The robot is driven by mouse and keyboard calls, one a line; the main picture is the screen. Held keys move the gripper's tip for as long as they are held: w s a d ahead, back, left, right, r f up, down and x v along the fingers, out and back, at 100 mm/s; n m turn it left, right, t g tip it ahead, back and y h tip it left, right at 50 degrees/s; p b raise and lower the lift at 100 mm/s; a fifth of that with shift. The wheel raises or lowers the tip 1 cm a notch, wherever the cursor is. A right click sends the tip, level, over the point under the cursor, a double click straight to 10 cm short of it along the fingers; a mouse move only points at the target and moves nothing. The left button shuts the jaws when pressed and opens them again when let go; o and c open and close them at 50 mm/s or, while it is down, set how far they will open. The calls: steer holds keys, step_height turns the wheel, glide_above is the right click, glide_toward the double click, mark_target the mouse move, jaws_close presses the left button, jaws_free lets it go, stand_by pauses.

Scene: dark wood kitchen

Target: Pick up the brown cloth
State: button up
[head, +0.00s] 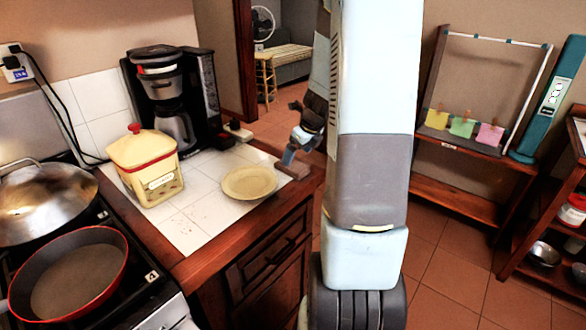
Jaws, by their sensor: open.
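A small, flat brown patch (295,169) lies at the right corner of the tiled counter, just below my gripper. It looks like the brown cloth, but it is small and partly covered by the gripper, so its full shape cannot be made out. My gripper (287,159) is over this counter corner, pointing down, with its jaws open. Whether a fingertip touches the brown patch cannot be told from this view.
A yellow plate (249,183) lies left of my gripper. A yellow canister with a red-knobbed lid (146,166) and a black coffee maker (176,98) stand farther left. A red pan (75,280) and a lidded pot (45,203) sit on the stove.

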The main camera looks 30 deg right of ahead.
mark_target(292, 165)
steer(key=shift+a+x, duration=0.15)
steer(key=shift+x, duration=1.15)
steer(key=shift+a+x, duration=0.15)
steer(key=shift+x, duration=1.1)
steer(key=shift+w, duration=0.1)
steer(key=c, duration=1.1)
